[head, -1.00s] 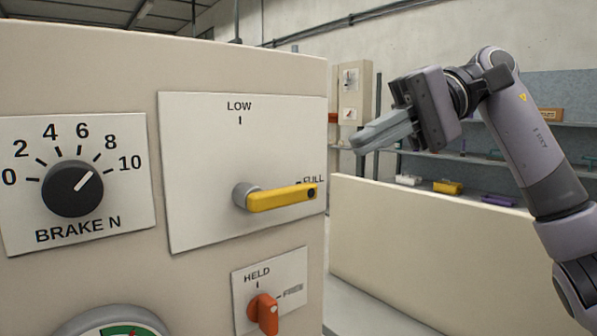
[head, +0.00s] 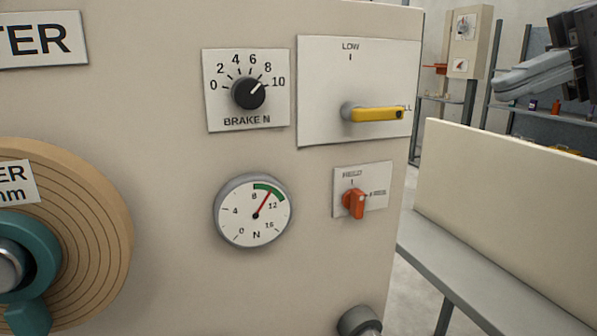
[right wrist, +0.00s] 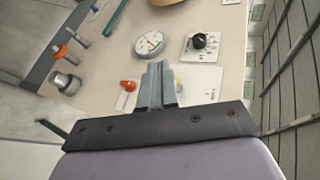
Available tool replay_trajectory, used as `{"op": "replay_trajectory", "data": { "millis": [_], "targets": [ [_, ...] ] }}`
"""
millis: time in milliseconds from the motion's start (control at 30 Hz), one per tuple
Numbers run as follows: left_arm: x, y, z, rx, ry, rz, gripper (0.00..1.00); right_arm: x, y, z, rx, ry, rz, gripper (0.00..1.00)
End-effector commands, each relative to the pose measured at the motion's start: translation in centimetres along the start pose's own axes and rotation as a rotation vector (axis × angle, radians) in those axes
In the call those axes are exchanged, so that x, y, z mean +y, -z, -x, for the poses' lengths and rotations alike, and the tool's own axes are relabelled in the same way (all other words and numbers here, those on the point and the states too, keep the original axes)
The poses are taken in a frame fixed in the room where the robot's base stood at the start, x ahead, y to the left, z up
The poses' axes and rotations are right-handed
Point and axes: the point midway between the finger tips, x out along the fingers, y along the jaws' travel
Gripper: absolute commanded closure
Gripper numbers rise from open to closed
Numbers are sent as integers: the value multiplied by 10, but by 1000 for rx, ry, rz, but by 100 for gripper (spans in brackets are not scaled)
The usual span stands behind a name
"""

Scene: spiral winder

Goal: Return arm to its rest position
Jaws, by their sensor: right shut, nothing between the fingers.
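My right gripper (head: 545,75) is at the upper right edge of the head view, shut and empty, in the air right of the winder panel (head: 310,260). In the right wrist view its closed fingers (right wrist: 158,85) point toward the panel, apart from the controls. The yellow lever (head: 378,114) lies horizontal, pointing right at the partly hidden FULL mark. The black BRAKE N knob (head: 249,93) points near 10. My left gripper is not in view.
A round gauge (head: 254,212) reads about 10, in the green band. A cream barrier (head: 500,190) stands right of the panel, below my right gripper. A wound roll with a teal hub (head: 40,258) is at the left. Shelves stand behind.

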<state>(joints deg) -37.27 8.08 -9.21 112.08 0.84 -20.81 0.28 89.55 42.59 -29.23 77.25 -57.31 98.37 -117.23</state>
Motion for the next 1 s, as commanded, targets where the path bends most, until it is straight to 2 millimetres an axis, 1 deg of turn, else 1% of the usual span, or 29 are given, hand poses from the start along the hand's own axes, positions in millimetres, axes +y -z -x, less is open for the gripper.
{"op": "replay_trajectory", "data": {
  "millis": [33,100,267,400,567,767,867,967,1000],
  "targets": [
    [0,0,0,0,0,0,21,0,0,0,0,0,0,100],
    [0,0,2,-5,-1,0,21,5,7,-21,-51,58,-98,100],
    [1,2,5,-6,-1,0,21,13,17,-56,-156,197,-320,100],
    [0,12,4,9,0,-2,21,23,26,-87,-274,334,-573,100],
    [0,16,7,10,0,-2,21,40,37,-116,-430,502,-912,100],
    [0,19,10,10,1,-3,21,71,53,-142,-642,708,-1369,100],
    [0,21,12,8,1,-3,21,94,61,-153,-753,813,-1605,100],
    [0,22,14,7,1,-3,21,121,69,-162,-870,920,-1842,100],
    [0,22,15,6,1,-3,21,134,72,-166,-918,965,-1938,100]
  ]
}}
